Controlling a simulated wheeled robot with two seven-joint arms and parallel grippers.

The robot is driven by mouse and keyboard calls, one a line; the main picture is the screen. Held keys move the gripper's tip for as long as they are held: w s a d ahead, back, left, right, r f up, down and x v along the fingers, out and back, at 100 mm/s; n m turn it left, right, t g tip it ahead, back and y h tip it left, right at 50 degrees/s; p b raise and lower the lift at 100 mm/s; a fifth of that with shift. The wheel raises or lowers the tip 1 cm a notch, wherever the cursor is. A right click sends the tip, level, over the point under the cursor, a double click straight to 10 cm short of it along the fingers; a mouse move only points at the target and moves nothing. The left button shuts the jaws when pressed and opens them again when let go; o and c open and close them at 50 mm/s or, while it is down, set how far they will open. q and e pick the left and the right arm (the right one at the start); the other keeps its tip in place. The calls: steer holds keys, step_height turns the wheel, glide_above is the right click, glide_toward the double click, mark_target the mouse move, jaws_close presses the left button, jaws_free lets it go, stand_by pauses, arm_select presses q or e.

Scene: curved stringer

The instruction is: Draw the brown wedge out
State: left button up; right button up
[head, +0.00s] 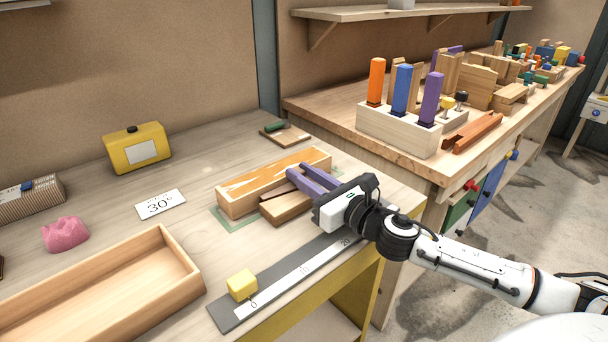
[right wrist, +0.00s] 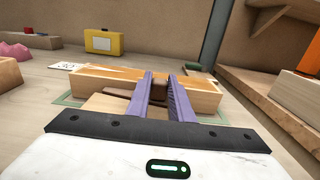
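The brown wedge (head: 277,191) is a dark brown piece between a long orange-streaked wooden beam (head: 236,206) and a lighter wood block (head: 285,210). In the right wrist view the wedge (right wrist: 158,91) shows between the fingertips, and more brown shows left of the left finger. My right gripper (head: 306,181) has purple fingers that reach over the block, one on each side of the wedge's upright part. The fingers look closed against it with no clear gap. The wedge's lower part is hidden. My left gripper is out of view.
A ruler strip (head: 296,286) with a yellow cube (head: 241,284) lies along the front edge. An open wooden tray (head: 181,242) is at left. A second bench holds a block rack (head: 391,130). The table behind the beam is mostly clear.

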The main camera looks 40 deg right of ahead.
steer(key=shift+d, duration=0.25)
jaws_close()
steer(key=d, duration=0.4)
steer(key=shift+s+d+b, duration=0.25)
steer(key=shift+d+b, duration=0.15)
steer(key=shift+d, duration=0.1)
steer(key=o, duration=0.9)
jaws_free()
steer(key=shift+d, duration=0.1)
steer(key=shift+o, duration=0.2)
steer(key=shift+s, duration=0.1)
